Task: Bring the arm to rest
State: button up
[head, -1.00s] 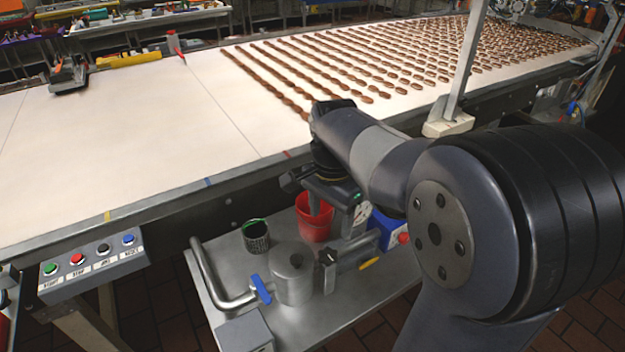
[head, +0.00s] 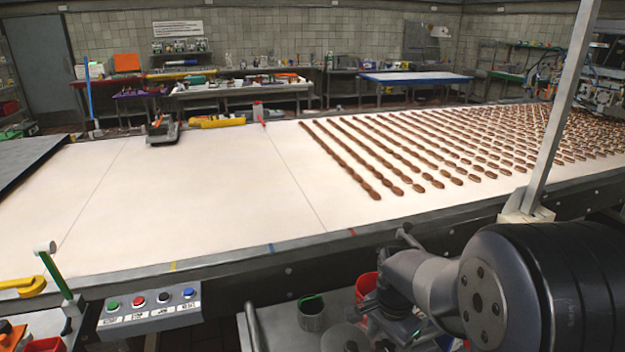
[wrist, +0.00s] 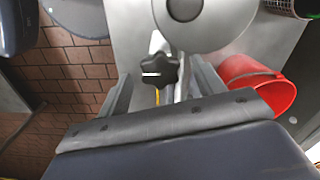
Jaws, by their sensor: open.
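My arm shows at the lower right of the head view, bent low over the metal cart at the belt's near side. My gripper (wrist: 160,88) is open in the wrist view, pointing down over the cart. A black star knob (wrist: 160,70) shows between its two fingers, below them as far as I can tell; nothing is visibly held. A red bucket (wrist: 262,88) is just right of the fingers, and it shows partly behind my arm in the head view (head: 367,285). In the head view the fingertips are hidden or out of frame.
The white belt (head: 200,190) carries rows of brown cookies (head: 385,160) on its right. A metal post (head: 560,110) rises near my arm. A button box (head: 150,304) is on the front edge. A dark cup (head: 312,315) and grey canister (wrist: 205,20) stand on the cart.

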dwell(0.3)
jog(key=shift+r+m, duration=0.3)
jog(key=shift+r, duration=0.05)
notch_tip(320, 180, up, 10)
notch_tip(320, 180, down, 11)
jog(key=shift+f, duration=0.1)
jog(key=shift+r+n, duration=0.2)
jog(key=shift+n, duration=0.3)
jog(key=n, duration=0.4)
jog(key=shift+n, duration=0.3)
jog(key=n, duration=1.2)
jog(key=shift+n, duration=0.3)
jog(key=n, duration=0.6)
jog(key=shift+b, duration=0.35)
